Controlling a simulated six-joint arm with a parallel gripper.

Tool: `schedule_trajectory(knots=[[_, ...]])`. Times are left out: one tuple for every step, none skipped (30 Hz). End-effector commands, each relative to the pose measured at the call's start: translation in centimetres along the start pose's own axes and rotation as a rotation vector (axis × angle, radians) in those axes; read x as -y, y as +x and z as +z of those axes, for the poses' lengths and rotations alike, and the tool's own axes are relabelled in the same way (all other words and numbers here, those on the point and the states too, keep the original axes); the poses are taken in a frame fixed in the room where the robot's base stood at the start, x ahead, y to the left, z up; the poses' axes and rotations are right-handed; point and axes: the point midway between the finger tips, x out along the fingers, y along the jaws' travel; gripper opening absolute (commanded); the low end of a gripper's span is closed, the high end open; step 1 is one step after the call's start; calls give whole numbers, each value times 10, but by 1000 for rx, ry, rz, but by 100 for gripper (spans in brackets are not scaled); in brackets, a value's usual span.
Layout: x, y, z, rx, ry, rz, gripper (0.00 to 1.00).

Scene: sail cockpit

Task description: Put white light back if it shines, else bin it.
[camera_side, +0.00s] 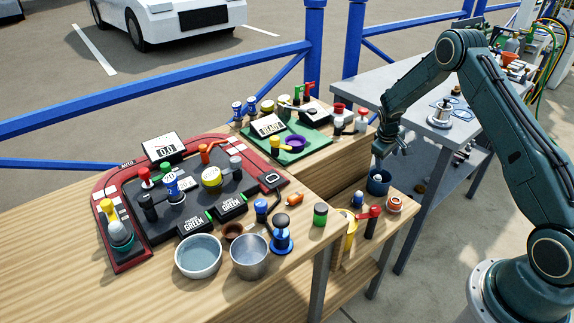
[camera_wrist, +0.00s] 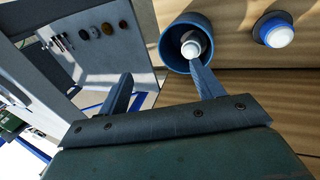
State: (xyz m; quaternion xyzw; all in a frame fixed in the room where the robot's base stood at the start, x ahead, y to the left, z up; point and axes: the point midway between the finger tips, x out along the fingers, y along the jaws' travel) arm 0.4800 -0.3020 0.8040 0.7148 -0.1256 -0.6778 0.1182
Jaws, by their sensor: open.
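In the wrist view, a white light (camera_wrist: 192,44) with a round cap and greyish lower part shows within the mouth of a dark blue bin (camera_wrist: 168,36). I see no clear glow on it. I cannot tell whether it rests on the bottom. In the side view, the bin (camera_side: 378,184) stands on the lower wooden shelf, with a small pale shape (camera_side: 375,163) just above its rim. My gripper (camera_side: 388,145) is above the bin. In the wrist view, my gripper (camera_wrist: 160,68) has its fingers apart with nothing between them; one fingertip overlaps the bin's near rim.
A blue piece with a white dome (camera_wrist: 277,33) stands beside the bin; it also shows in the side view (camera_side: 357,199). A red-handled item (camera_side: 372,218) and an orange-white piece (camera_side: 394,204) are nearby. A grey metal table (camera_side: 400,90) stands behind. The wooden bench holds crowded panels.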

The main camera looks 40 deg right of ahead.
Motion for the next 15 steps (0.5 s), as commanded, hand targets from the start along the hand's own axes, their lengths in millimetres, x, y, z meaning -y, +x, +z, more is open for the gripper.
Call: schedule_trajectory(knots=[[0, -3, 0, -1, 0, 1, 66], [0, -5, 0, -1, 0, 1, 66], [0, -8, -1, -2, 0, 1, 66], [0, -10, -1, -2, 0, 1, 66], [0, -12, -1, -2, 0, 1, 66], [0, -16, 0, -2, 0, 1, 66], [0, -20, 0, -2, 0, 1, 66], [-1, -23, -1, -3, 1, 2, 66], [0, -28, 0, -2, 1, 2, 66], [0, -32, -1, -2, 1, 2, 66], [0, -37, -1, -3, 1, 2, 66], [0, -43, -1, -3, 0, 2, 66], [0, -47, -1, -3, 0, 2, 66], [0, -52, -1, -3, 0, 2, 66], [0, -58, -1, -3, 0, 1, 66]])
